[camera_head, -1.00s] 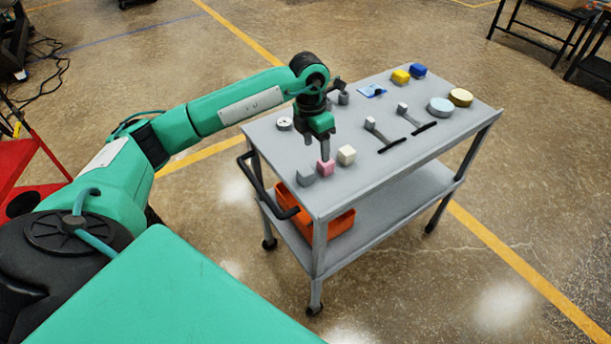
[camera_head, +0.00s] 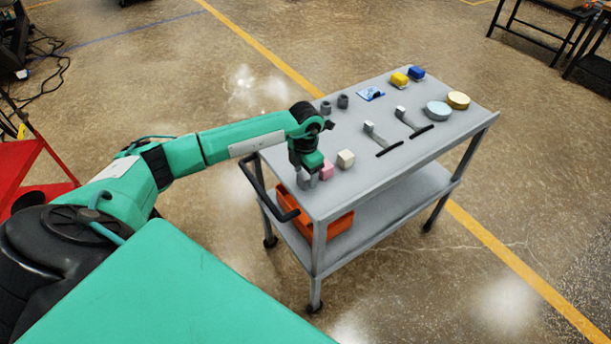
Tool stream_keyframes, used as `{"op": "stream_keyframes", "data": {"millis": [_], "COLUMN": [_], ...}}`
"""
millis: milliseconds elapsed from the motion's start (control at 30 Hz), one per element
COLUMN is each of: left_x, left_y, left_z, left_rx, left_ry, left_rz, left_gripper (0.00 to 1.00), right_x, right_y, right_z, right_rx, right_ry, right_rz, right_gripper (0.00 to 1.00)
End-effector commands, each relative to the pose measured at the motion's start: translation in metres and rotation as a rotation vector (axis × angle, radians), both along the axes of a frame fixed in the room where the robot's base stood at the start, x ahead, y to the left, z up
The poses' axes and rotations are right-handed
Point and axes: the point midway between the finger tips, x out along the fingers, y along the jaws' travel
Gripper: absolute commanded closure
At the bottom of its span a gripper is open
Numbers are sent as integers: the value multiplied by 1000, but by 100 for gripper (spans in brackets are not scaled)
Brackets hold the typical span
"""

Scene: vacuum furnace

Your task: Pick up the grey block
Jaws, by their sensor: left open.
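The grey block (camera_head: 305,184) is on the near-left corner of the grey cart top (camera_head: 365,180). It is mostly hidden by my left gripper. My left gripper (camera_head: 303,175) points down right at the block with its jaws open. I cannot tell from this view whether the fingers are around the block or just above it. A pink block (camera_head: 326,170) stands close to the right of the gripper, and a cream block (camera_head: 345,159) is just beyond it. My right gripper is not in view.
Two dark grey cylinders (camera_head: 343,101) stand at the cart's far left edge. Two levers (camera_head: 380,137) are mid-top. Yellow (camera_head: 399,79) and blue (camera_head: 417,72) blocks and two round discs (camera_head: 438,110) lie farther off. An orange bin (camera_head: 330,222) is on the lower shelf.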

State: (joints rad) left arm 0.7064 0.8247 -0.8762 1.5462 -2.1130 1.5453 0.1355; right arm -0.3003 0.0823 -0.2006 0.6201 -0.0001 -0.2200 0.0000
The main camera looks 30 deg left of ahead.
Motion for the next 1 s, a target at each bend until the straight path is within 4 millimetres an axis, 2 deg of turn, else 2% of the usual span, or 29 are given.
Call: {"op": "stream_keyframes", "data": {"millis": [33, 167, 400, 467, 667, 700, 1000], "left_x": [0, 0, 0, 0, 0, 0, 1], "left_y": [0, 0, 0, 0, 0, 0, 0], "left_z": [-5, -18, -21, -21, -21, -20, -18], "left_rx": [-1, -1, 0, 0, 0, -1, -1], "left_ry": [2, 0, -1, -1, -1, -2, -3], "left_rz": [1, 0, -1, -1, 0, 0, 0], "left_gripper": [38, 38, 38, 48, 87, 90, 90], "right_x": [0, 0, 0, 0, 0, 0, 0], "right_y": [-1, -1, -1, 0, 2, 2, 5], "right_z": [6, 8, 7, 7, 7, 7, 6], "right_rx": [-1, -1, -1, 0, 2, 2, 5], "right_ry": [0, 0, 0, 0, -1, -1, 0], "right_rz": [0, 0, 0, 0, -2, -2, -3], "right_gripper": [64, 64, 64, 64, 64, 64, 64]}}
